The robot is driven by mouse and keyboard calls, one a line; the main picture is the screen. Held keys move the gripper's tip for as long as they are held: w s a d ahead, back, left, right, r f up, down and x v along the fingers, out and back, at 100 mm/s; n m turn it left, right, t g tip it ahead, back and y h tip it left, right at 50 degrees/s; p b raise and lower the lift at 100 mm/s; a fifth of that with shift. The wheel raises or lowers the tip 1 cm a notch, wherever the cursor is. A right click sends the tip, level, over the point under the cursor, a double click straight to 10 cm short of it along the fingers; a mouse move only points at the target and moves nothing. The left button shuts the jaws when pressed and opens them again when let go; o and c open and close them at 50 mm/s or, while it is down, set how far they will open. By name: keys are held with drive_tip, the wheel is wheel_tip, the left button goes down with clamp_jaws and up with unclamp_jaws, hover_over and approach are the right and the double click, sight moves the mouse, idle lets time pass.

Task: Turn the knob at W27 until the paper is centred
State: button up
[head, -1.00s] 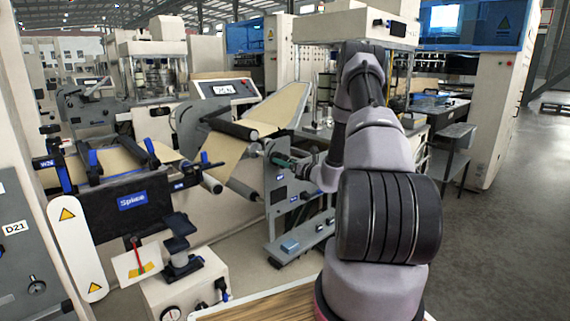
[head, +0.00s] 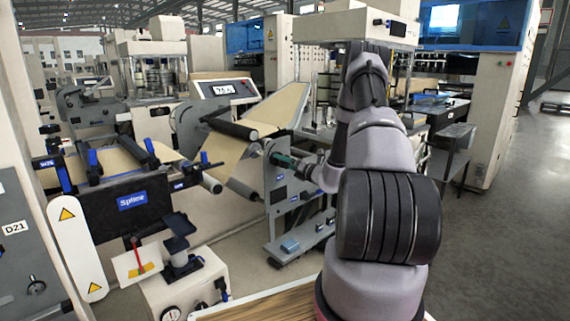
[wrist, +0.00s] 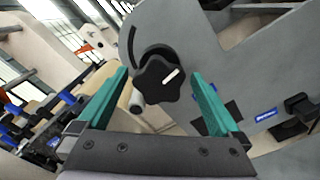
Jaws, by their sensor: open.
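The black lobed knob (wrist: 158,80), with a white mark on its face, sits on a grey machine side plate (wrist: 225,50) in the wrist view. My gripper (wrist: 163,82) is open, its two green fingers on either side of the knob with gaps; I cannot tell whether they touch it. In the head view my gripper (head: 284,160) is at the grey plate (head: 280,195), and it hides the knob there. The tan paper web (head: 262,118) runs over dark rollers beside the plate. No readable W27 label shows.
A display (head: 224,89) stands on a panel behind the web. The Splice table (head: 132,200) with blue clamps is at left. A small stand (head: 180,265) is in front of it. Open floor (head: 530,210) is at right.

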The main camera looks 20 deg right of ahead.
drive_tip(key=v, duration=0.6)
drive_tip(key=shift+s, duration=0.2)
